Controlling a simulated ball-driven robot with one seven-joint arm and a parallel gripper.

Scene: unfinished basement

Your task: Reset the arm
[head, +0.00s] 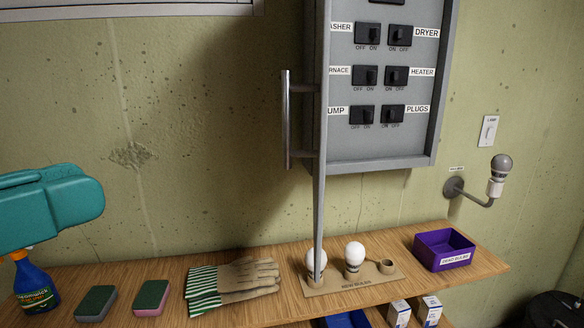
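A teal part of my arm (50,205) reaches in from the left edge, in front of the wall and above the left end of the wooden shelf (240,257). Its lower end overlaps the top of a blue spray bottle (36,285) in the picture; I cannot tell whether they touch. No gripper fingers show, so whether my gripper is open or holds anything is hidden.
The grey breaker panel's (380,150) door (320,200) stands open toward me, with a handle (287,120). The shelf holds sponges (151,297), gloves (235,278), a bulb holder (350,284) with two white bulbs and a purple bin (444,250). A wall lamp (490,190) sticks out right.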

